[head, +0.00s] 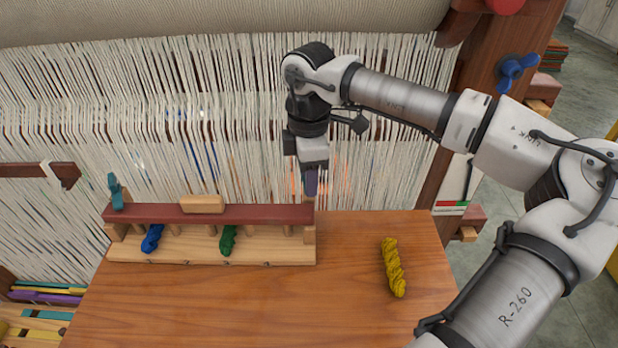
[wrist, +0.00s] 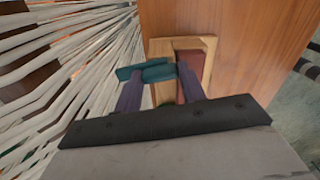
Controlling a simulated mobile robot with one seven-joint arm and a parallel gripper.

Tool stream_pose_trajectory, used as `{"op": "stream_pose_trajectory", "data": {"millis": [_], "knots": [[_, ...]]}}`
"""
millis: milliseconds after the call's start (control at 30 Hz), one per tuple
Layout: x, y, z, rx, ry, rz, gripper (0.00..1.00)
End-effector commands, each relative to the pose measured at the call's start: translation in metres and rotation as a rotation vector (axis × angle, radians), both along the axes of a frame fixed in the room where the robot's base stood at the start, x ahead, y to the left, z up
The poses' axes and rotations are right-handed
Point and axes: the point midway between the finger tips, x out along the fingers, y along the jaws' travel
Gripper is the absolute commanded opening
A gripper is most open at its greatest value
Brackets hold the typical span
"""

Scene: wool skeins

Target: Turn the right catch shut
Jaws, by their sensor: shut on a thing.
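The right catch (wrist: 148,71) is a small teal piece, seen in the wrist view at the end of the rack. My gripper (wrist: 160,80) is shut on it, one purple finger on each side. In the head view my gripper (head: 311,182) points down at the right end of the dark red bar (head: 255,213) and hides the right catch. The bar lies along the top of the pale wooden rack (head: 190,250). The left catch (head: 115,190) is teal and stands up at the bar's left end.
A blue skein (head: 152,239) and a green skein (head: 228,239) lie in the rack, under the bar. A yellow skein (head: 393,267) lies alone on the table (head: 250,310). Loom threads (head: 230,120) hang close behind the rack. The table's front is clear.

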Motion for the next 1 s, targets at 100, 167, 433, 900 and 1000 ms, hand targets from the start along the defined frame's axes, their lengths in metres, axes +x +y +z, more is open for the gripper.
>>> {"op": "stream_pose_trajectory", "data": {"millis": [100,167,433,900,1000], "knots": [[0.0006,-0.0004,-0.0046,-0.002,-0.002,0.093,0.17],[0.0003,-0.0002,-0.0046,-0.001,-0.002,0.149,0.17],[0.0005,-0.0005,-0.0036,-0.002,-0.001,0.406,0.17],[0.0004,-0.0005,-0.0018,-0.002,-0.001,0.852,0.17],[0.0004,-0.0003,-0.0015,-0.001,-0.002,0.948,0.17]]}}
